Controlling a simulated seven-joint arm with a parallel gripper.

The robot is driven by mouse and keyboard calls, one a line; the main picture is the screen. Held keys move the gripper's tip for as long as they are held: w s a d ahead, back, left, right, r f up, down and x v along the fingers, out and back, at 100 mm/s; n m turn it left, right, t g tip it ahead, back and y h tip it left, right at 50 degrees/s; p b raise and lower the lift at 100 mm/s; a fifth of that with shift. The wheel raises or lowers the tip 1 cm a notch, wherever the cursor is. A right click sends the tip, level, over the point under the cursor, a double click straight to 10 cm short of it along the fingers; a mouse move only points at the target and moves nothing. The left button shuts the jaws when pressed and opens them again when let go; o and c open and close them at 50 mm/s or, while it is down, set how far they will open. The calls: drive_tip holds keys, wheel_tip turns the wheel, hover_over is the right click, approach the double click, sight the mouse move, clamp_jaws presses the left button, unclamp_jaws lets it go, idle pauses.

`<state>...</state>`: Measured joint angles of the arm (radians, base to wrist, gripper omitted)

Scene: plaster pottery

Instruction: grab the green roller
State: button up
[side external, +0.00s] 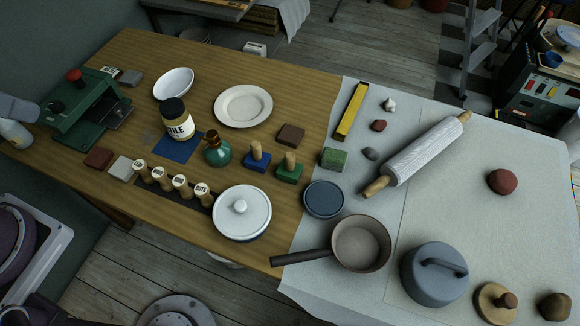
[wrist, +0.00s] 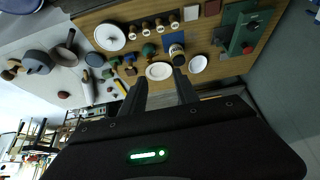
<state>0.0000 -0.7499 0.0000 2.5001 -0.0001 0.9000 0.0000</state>
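The only roller that I can make out is a rolling pin (side external: 415,160), which looks white or pale grey, not green, with wooden handles. It lies diagonally on the pale sheet at the right in the side view. Green things nearby are a stamp with a wooden knob (side external: 289,170), a speckled green block (side external: 334,158) and a teal bottle (side external: 217,149). My gripper (wrist: 160,77) shows only in the wrist view. Its two fingers are apart with nothing between them, high above the table. The fingers appear over the plate side of the table, away from the rolling pin.
A yellow-and-black bar (side external: 350,111), small stones and a reddish ball (side external: 502,181) lie around the pin. A pan (side external: 361,243), a blue-grey lidded pot (side external: 434,274) and a white lidded pot (side external: 241,212) stand in front. The sheet right of the pin (side external: 460,215) is largely clear.

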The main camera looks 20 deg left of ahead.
drive_tip(key=shift+o, duration=1.4)
drive_tip(key=w+d+r+m+g, duration=0.1)
drive_tip(key=w+d+m, duration=0.15)
drive_tip(key=w, duration=0.25)
drive_tip(key=w+d+r+m+g, duration=0.1)
drive_tip(key=w+m, duration=0.2)
drive_tip(key=w, duration=0.2)
drive_tip(key=m+g, duration=0.3)
drive_tip(key=m, duration=1.1)
hover_over(290, 155)
drive_tip(key=a, duration=0.4)
wheel_tip(290, 155, down, 22)
drive_tip(key=d+f+m, duration=0.1)
drive_tip(key=f, duration=0.2)
drive_tip(key=d+f+m, duration=0.1)
drive_tip(key=f, duration=0.2)
drive_tip(key=d+f+m, duration=0.1)
drive_tip(key=f, duration=0.2)
drive_tip(key=shift+d+g, duration=0.3)
drive_tip(key=shift+d, duration=0.05)
wheel_tip(290, 155, down, 7)
drive_tip(key=shift+d+f, duration=0.1)
drive_tip(key=shift+d, duration=0.05)
clamp_jaws()
